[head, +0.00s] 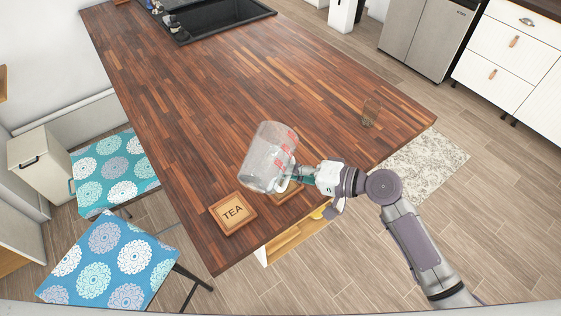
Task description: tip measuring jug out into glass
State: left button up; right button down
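The clear measuring jug (268,152) with red markings is near the middle of the head view, over the wooden counter. It looks tilted, though its height above the counter is hard to judge. My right gripper (306,176) comes in from the right and is shut on the jug at its lower right side; the fingers are partly hidden. Whether the jug holds anything is hard to tell. The glass (370,112) is small, clear and stands upright near the counter's right edge, apart from the jug. My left gripper is not in view.
A wooden TEA box (233,212) sits on the counter (215,95) near its front corner. Another wooden piece (287,193) is partly hidden behind my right gripper. The counter between jug and glass is clear.

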jog(key=shift+s+f+m+p, duration=0.15)
jog(key=shift+f+m+p, duration=0.2)
jog(key=shift+m, duration=0.25)
dwell(1.4)
jog(key=shift+f+g, duration=0.2)
jog(key=shift+g, duration=0.1)
